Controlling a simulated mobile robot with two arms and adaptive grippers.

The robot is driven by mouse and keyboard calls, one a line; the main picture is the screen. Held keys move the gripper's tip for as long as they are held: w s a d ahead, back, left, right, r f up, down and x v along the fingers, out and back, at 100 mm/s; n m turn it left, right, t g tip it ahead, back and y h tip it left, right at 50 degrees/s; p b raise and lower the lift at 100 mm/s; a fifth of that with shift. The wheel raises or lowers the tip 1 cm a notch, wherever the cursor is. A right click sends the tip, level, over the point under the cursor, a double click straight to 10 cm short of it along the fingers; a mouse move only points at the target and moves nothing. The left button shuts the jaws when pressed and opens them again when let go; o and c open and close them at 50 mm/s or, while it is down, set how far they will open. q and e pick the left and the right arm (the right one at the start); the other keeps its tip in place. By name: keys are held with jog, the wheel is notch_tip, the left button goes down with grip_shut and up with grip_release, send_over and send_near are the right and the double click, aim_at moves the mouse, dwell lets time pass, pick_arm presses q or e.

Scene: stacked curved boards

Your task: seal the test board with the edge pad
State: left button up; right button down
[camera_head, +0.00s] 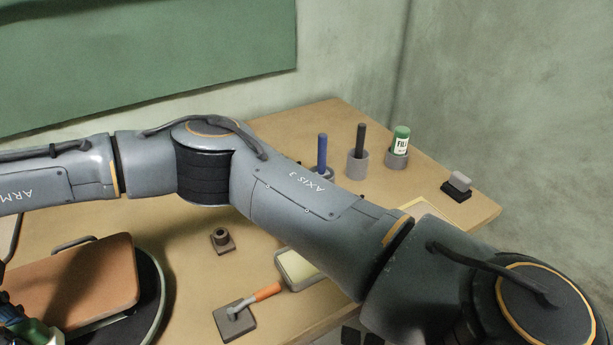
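A reddish-brown board (85,285) lies at the lower left, on or over a dark rounded base (152,290). I cannot tell whether it is the test board. A small grey block on a black pad (457,187) sits near the table's right corner; it may be the edge pad. A pale yellow pad in a grey tray (297,268) lies at the middle front, partly behind my arm. My large grey arm crosses from the left edge to the lower right. No gripper fingers can be made out.
A blue marker (322,152), a black marker (360,138) and a green-capped bottle (401,140) stand in grey holders. An orange-handled tool (255,297) rests on a square block (234,322). A small dark fixture (221,240) stands nearby. Partly cropped dark and green parts show bottom left.

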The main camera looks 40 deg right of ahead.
aim_at(40, 318)
jog(key=shift+s+d+b, duration=0.2)
jog(key=shift+d+b, duration=0.25)
jog(key=shift+d, duration=0.55)
jog(key=shift+s+d+f+b, duration=0.1)
jog(key=shift+d+b, duration=0.35)
jog(key=shift+d, duration=0.55)
jog(key=shift+s, duration=0.1)
jog(key=shift+s+d+b, duration=0.15)
jog(key=shift+d+b, duration=0.35)
jog(key=shift+d, duration=0.5)
